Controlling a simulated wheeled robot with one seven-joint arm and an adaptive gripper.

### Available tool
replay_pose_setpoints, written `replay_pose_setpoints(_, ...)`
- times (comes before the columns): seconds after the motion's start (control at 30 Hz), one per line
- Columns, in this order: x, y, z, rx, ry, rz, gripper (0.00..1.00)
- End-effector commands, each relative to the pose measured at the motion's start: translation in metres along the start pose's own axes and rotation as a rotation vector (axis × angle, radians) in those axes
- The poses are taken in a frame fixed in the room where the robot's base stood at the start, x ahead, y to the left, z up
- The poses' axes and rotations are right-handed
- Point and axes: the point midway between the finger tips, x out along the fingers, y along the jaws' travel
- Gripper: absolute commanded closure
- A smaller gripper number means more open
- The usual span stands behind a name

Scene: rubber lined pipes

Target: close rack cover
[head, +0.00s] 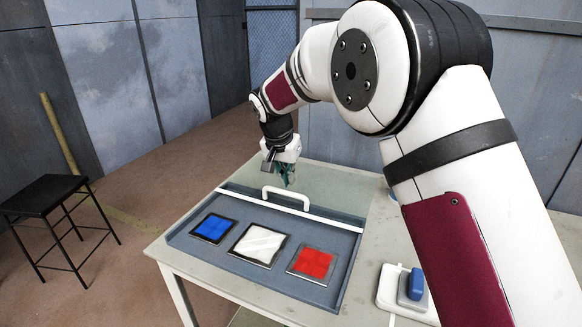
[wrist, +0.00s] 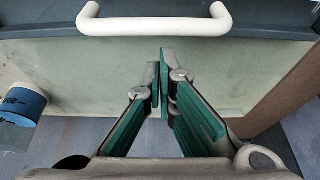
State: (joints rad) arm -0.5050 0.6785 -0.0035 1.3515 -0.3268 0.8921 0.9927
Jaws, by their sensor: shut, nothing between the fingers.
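The rack (head: 335,290) is a grey-blue tray on the table, with blue (head: 213,228), white (head: 259,244) and red (head: 312,263) square panels showing uncovered. A white bar (head: 255,201) crosses its far end, and a white handle (head: 287,197) stands up from it. I cannot make out a separate cover sheet. The handle also spans the top of the wrist view (wrist: 155,28). My gripper (head: 286,180) is just beyond the handle, pointing down. In the wrist view its green-padded fingers (wrist: 162,80) are shut together, empty, and apart from the handle.
A blue and white block-like item (head: 415,285) sits on the table (head: 215,285) at the front right. A blue-banded cylinder (wrist: 22,104) shows at left in the wrist view. A black stool (head: 45,195) stands on the floor at left.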

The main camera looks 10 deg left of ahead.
Motion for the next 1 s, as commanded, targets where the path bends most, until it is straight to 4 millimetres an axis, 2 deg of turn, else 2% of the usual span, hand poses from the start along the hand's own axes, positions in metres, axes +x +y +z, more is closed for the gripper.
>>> replay_pose_setpoints(0.13,-0.002,-0.001,0.006,-0.001,0.001,-0.002,1.00)
replay_pose_setpoints(0.5,-0.002,-0.001,0.008,-0.001,0.001,-0.002,1.00)
replay_pose_setpoints(0.63,-0.006,-0.001,0.017,-0.002,0.001,-0.001,1.00)
replay_pose_setpoints(0.77,-0.016,-0.001,0.038,-0.004,0.000,-0.001,1.00)
replay_pose_setpoints(1.0,-0.040,-0.001,0.100,-0.007,-0.001,-0.001,1.00)
